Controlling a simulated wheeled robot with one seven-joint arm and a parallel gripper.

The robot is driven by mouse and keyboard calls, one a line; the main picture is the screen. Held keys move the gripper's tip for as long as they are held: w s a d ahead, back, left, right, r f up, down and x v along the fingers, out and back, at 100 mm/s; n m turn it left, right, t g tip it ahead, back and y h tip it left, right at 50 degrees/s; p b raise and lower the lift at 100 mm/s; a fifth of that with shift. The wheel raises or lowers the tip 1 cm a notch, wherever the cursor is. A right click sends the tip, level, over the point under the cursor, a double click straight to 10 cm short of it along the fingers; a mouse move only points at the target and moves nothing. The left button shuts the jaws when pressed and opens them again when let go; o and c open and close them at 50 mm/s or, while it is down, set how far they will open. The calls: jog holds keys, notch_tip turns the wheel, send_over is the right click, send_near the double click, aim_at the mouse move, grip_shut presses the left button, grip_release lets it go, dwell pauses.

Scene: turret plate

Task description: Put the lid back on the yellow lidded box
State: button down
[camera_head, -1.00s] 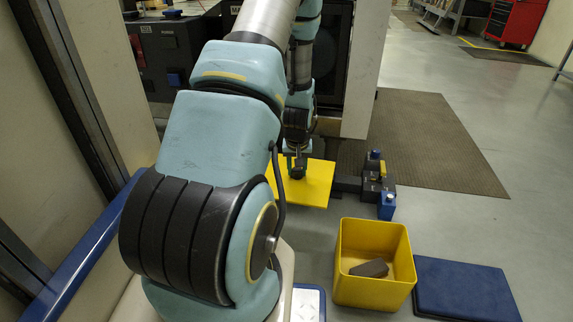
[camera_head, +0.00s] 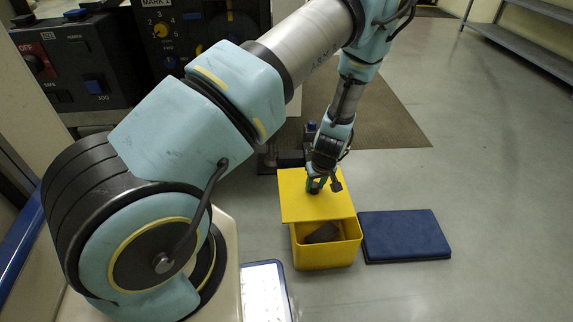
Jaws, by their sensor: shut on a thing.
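The yellow box (camera_head: 326,255) stands on the floor with its top partly open. A dark block (camera_head: 322,233) lies inside it. The flat yellow lid (camera_head: 308,208) is over the back part of the box and reaches past its left side and back. I cannot tell if the lid touches the rim. My gripper (camera_head: 316,187) points down and is shut on the lid at its upper side, near its middle; the fingertips are small in this view.
A dark blue flat pad (camera_head: 404,235) lies on the floor just right of the box. A dark fixture (camera_head: 283,158) is behind the lid. A control panel (camera_head: 90,62) stands at the back left.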

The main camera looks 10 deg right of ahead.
aim_at(328, 200)
jog(key=s+d, duration=0.1)
jog(key=s, duration=0.1)
jog(key=s+d+f, duration=0.1)
jog(key=d, duration=0.1)
jog(key=shift+s+d+p, duration=0.15)
jog(key=shift+s+p, duration=0.2)
notch_tip(328, 200, down, 4)
jog(key=b, duration=0.3)
jog(key=shift+f+b, duration=0.1)
jog(key=shift+b, duration=0.25)
jog(key=shift+f+b, duration=0.55)
jog(key=shift+f, duration=0.45)
jog(key=shift+p, duration=0.3)
jog(key=shift+f, duration=0.15)
dwell(1.1)
grip_release()
dwell(0.7)
